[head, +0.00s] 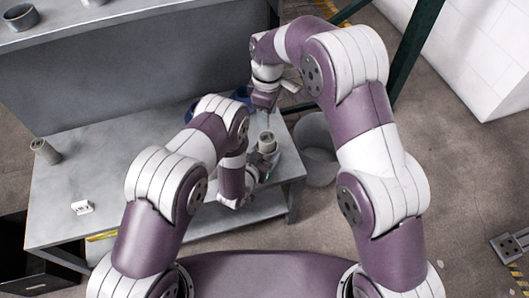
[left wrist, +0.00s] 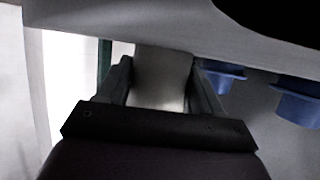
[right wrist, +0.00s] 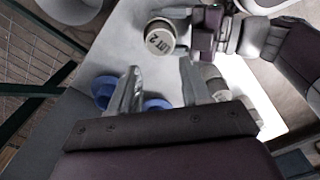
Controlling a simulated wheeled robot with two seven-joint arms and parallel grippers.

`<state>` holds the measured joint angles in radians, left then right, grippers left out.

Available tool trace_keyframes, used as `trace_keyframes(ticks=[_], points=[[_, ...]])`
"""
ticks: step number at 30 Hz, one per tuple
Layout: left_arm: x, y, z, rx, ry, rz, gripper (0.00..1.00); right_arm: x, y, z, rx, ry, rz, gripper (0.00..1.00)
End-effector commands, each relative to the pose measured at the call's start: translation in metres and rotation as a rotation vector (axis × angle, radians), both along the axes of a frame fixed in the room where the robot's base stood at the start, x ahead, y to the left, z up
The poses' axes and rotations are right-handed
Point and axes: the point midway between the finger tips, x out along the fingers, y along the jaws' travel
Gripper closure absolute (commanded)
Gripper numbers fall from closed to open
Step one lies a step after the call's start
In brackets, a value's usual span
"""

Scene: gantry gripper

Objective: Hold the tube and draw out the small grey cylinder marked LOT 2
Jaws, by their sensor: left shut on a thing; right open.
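The tube (head: 267,143) is a short pale grey cylinder near the right end of the table. My left gripper (head: 260,162) is shut on its side; the left wrist view shows the tube (left wrist: 160,78) between both fingers (left wrist: 162,88). In the right wrist view the round end face marked LOT 2 (right wrist: 158,40) faces my right camera, with a pale rim around it. I cannot tell how far the small cylinder sits inside. My right gripper (head: 264,103) is open and empty beyond the tube; in the right wrist view its fingers (right wrist: 165,85) are apart from it.
Blue cups stand close by on the table, in the right wrist view (right wrist: 103,90) and left wrist view (left wrist: 298,98). A grey cylinder (head: 45,151) and a small white block (head: 82,207) are at the table's left. A grey bin (head: 318,165) stands beside the right edge. The middle is clear.

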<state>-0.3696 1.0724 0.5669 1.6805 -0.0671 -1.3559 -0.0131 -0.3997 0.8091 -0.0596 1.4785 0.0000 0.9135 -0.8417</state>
Motion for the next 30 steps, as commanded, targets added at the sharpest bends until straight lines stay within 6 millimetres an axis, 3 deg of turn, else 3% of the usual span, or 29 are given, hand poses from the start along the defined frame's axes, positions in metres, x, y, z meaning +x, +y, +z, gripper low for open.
trace_keyframes(ticks=[1, 3, 12, 17, 30], points=[[0.0, 0.0, 0.0, 0.0, 0.0, 0.0, 0.64, 0.0, 0.0, 0.002, 0.001, -0.003, 0.001, 0.35], [0.0, 0.0, 0.0, 0.0, 0.0, 0.0, 0.64, -0.001, 0.001, 0.003, 0.002, -0.004, 0.051, 0.17], [0.0, 0.0, 0.0, 0.0, 0.0, 0.0, 0.64, -0.001, 0.001, 0.004, 0.0, -0.001, 0.794, 0.17], [0.0, 0.0, 0.0, 0.0, 0.0, 0.0, 0.64, -0.001, 0.001, -0.001, 0.0, 0.002, 0.961, 0.17], [0.0, 0.0, 0.0, 0.0, -0.001, 0.0, 0.64, -0.002, 0.001, -0.094, 0.0, 0.003, 0.969, 0.17]])
